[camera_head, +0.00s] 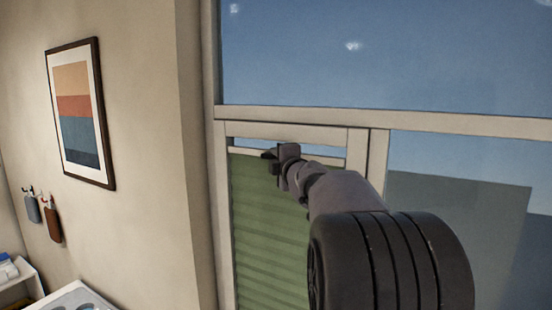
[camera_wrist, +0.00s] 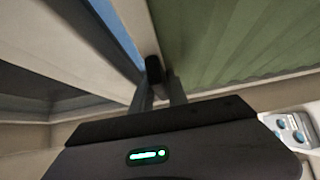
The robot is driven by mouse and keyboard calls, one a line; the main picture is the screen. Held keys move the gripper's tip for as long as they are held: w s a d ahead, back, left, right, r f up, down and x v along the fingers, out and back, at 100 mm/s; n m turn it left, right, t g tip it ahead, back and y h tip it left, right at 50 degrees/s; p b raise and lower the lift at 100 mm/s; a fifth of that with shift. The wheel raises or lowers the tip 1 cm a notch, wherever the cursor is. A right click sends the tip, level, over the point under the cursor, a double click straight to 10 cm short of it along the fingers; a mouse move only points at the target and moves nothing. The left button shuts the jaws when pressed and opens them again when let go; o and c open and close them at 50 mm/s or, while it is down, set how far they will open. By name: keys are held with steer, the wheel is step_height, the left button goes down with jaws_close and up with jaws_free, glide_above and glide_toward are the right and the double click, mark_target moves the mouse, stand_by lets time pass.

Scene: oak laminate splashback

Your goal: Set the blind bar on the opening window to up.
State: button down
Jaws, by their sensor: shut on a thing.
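The opening window (camera_head: 240,131) has a pale frame and a green pleated blind (camera_head: 265,220). The blind hangs from a pale bar (camera_head: 245,153) close below the top of the sash, with a narrow strip of bare glass above it. My gripper (camera_head: 274,155) is at this bar, seen from behind and partly hidden by my wrist. In the wrist view my gripper (camera_wrist: 160,88) is shut on a small dark handle (camera_wrist: 153,68) at the bar's edge. The green blind (camera_wrist: 230,40) fills the upper right there.
A fixed pane (camera_head: 460,200) is to the right and a large pane (camera_head: 380,55) above. A framed picture (camera_head: 80,112) and two hanging items (camera_head: 52,220) are on the left wall. A pale unit with round recesses (camera_head: 85,298) stands low at the left.

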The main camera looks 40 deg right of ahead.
steer(key=c, duration=1.4)
jaws_free()
steer(key=shift+r, duration=0.4)
steer(key=shift+f, duration=0.1)
steer(key=b+v, duration=0.2)
steer(key=v, duration=1.5)
steer(key=shift+s, duration=0.2)
steer(key=shift+f, duration=0.15)
